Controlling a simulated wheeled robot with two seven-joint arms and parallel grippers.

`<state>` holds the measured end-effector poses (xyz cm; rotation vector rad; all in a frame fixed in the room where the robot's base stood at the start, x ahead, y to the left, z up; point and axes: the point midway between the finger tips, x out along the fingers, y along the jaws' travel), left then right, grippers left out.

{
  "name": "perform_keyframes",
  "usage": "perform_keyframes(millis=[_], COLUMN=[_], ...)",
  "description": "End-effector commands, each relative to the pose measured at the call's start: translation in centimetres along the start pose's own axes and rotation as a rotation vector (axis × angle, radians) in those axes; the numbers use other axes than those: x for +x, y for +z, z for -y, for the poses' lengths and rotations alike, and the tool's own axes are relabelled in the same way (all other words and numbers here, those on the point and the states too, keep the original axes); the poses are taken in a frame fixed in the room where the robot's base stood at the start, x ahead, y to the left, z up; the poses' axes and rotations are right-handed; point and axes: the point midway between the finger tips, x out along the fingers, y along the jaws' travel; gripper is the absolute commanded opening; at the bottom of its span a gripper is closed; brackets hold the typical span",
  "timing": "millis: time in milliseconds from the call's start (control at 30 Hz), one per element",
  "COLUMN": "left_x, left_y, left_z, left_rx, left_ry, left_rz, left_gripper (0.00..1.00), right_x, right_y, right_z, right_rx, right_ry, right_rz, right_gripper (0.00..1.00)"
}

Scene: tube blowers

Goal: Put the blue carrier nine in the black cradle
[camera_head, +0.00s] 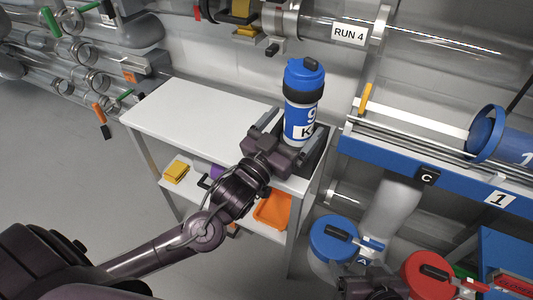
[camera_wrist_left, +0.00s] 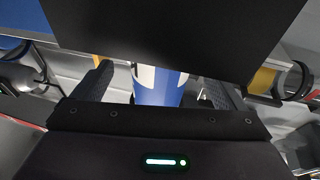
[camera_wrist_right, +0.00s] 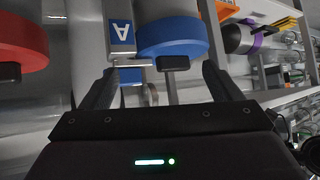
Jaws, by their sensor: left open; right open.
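The blue carrier nine (camera_head: 301,105), with a blue and black cap and a white label, stands upright at the right end of the white table. My left gripper (camera_head: 291,136) is open around its lower part, one finger on either side. Its blue body also shows between the fingers in the left wrist view (camera_wrist_left: 157,88). A dark part (camera_head: 320,153) beside the carrier's base may be the black cradle; my gripper hides much of it, so I cannot tell whether the carrier is seated. My right gripper (camera_wrist_right: 160,88) is open and empty, facing a blue-capped fixture.
The white table (camera_head: 190,110) is otherwise clear on top. Its lower shelf holds a yellow item (camera_head: 176,172) and an orange tray (camera_head: 272,210). A blue rail (camera_head: 385,170) runs at right. Blue (camera_head: 333,238) and red (camera_head: 428,274) caps stand at lower right.

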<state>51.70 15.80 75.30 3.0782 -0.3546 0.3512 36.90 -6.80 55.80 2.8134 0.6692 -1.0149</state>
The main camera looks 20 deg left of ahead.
Motion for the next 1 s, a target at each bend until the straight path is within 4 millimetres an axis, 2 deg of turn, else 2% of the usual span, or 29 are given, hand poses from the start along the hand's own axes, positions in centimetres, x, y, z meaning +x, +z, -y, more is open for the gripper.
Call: perform_keyframes(millis=[33,200,500,700,1000], left_x=[-1.2,-4.4,-9.0,-10.6,-10.8], left_y=[0.2,0.2,0.1,0.1,0.0], left_z=[0.0,0.0,0.0,0.0,0.0], left_rx=[0.0,-0.001,0.0,0.0,0.0], left_ry=[0.001,0.0,0.0,-0.001,0.0], left_rz=[0.01,0.009,0.007,0.004,0.001], left_gripper=[0.93,0.93,0.93,0.93,0.93], right_x=[-0.1,-0.3,-0.9,-1.3,-1.3], right_y=[0.5,2.5,5.8,7.1,7.3], right_z=[0.0,0.2,0.5,0.6,0.6], right_rx=[0.0,0.002,0.006,0.007,0.007], right_ry=[-0.001,-0.004,-0.011,-0.014,-0.015], right_rz=[0.026,0.114,0.258,0.314,0.325], right_gripper=[0.84,0.84,0.84,0.84,0.84])
